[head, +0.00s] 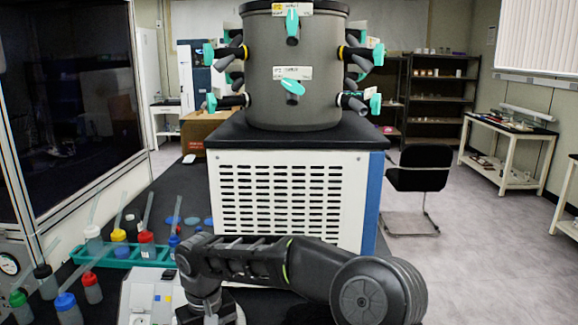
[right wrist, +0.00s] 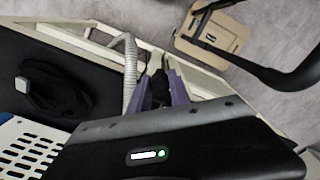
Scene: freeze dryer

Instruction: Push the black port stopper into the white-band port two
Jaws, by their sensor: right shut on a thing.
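The grey drum chamber (head: 293,115) stands on the dryer and carries ports with teal handles. Labels (head: 292,73) on its front are too small to read surely. Lower side ports with pale bands show at the left (head: 233,101) and right (head: 351,102); which is port two I cannot tell. My right gripper (right wrist: 161,88) shows purple fingers in the right wrist view, shut on a dark thing that looks like the black stopper (right wrist: 159,86). The stopper is away from any port in that view. In the head view, my dark arm crosses the bottom, its hand cut off. My left gripper is not in view.
The vented white dryer body (head: 290,195) fills the middle. A green rack (head: 122,254) and several capped bottles stand at the left, beside a white device (head: 150,295). A black chair (head: 420,170) stands at the right. A ribbed hose (right wrist: 130,75) lies close to the right fingers.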

